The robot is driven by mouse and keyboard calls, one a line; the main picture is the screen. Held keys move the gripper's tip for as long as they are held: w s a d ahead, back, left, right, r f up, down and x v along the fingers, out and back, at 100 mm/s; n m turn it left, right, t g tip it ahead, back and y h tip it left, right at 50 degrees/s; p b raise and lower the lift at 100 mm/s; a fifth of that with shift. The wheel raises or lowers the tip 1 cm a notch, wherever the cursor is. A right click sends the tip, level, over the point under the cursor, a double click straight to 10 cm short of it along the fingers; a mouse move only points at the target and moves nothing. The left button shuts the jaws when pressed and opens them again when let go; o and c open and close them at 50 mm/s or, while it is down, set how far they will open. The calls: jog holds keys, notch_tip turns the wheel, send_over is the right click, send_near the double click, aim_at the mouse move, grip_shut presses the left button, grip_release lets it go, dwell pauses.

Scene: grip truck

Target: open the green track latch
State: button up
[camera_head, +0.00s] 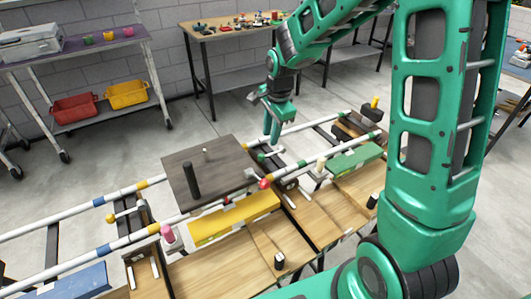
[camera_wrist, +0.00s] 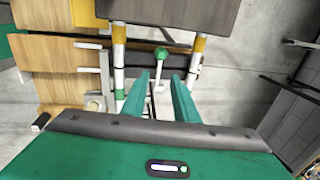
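The green track latch shows in the wrist view as a green ball knob (camera_wrist: 161,54) on a thin pale stem, beside a white rail. My gripper (camera_wrist: 160,76) is open, with one green finger on each side of the stem in the picture. The knob appears just beyond the fingertips, and I see no contact with either finger. In the head view my gripper (camera_head: 270,138) points down over the far rail, right of the dark board. A small green spot (camera_head: 262,157), likely the knob, shows just below the fingers.
A dark board (camera_head: 205,168) with a black upright handle lies across the rails. A red ball knob (camera_head: 265,183) sits on the nearer rail. Yellow (camera_head: 235,214) and green (camera_head: 355,160) blocks lie among wooden panels. Open floor surrounds the far side.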

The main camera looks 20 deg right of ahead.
aim_at(267, 155)
jog(key=f, duration=0.3)
jog(key=w+f, duration=0.1)
jog(key=f, duration=0.5)
jog(key=shift+w+a+f, duration=0.15)
jog(key=shift+w+f, duration=0.15)
jog(key=shift+w, duration=0.1)
